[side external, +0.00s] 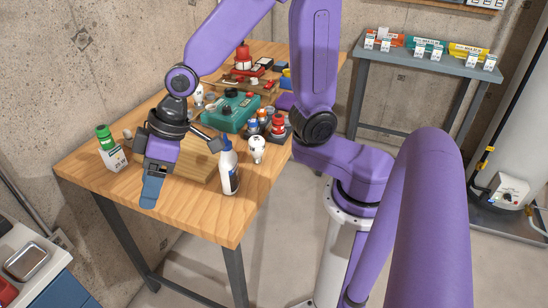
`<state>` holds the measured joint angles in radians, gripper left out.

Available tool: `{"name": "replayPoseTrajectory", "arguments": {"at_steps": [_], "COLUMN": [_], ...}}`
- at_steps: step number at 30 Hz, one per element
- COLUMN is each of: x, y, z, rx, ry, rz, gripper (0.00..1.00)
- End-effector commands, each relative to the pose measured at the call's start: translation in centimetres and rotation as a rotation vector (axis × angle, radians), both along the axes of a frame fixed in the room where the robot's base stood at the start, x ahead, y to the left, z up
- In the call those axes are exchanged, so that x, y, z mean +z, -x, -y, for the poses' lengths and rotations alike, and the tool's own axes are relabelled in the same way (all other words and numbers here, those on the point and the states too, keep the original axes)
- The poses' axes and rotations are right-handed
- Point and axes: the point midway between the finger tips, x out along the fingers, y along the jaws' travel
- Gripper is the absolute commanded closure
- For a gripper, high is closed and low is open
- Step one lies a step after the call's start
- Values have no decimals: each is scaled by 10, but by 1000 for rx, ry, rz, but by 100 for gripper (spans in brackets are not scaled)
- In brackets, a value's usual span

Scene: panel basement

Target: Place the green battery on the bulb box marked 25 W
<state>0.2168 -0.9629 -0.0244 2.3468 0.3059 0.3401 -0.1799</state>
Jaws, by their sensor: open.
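The green battery (104,134) sits on top of the white bulb box (113,156), whose side reads 25 W, at the left end of the wooden table. The battery appears to rest on the box top, apart from my gripper. My gripper (150,190) is open and hangs over the table's front left part, to the right of the box. It seems to hold nothing.
A white spray bottle (229,172) and a light bulb (257,148) stand right of my gripper. A teal case (232,112) and several small items crowd the table farther back. The front right corner is clear.

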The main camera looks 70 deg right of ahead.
Motion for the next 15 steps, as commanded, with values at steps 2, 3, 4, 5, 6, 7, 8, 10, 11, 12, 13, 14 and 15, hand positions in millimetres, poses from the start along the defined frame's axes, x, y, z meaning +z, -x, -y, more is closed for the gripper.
{"name": "replayPoseTrajectory", "arguments": {"at_steps": [2, 3, 4, 5, 6, 7, 8, 10, 11, 12, 13, 14, 15], "x": [0, -1, -1, -1, -2, -2, -2, -3, -3, -3, -3, -3, -3], "y": [24, 36, 45, 53, 65, 74, 82, 102, 110, 120, 128, 136, 145], "z": [12, 19, 24, 29, 37, 43, 49, 64, 70, 79, 87, 93, 102], "rx": [59, 85, 106, 125, 152, 170, 189, 232, 249, 272, 289, 305, 324], "ry": [34, 53, 70, 84, 106, 122, 140, 181, 200, 224, 246, 264, 290], "rz": [-30, -47, -57, -66, -80, -90, -100, -118, -126, -135, -142, -148, -155], "gripper": [35, 35, 35, 35, 35, 35, 35, 35, 35, 35, 35, 35, 35]}}
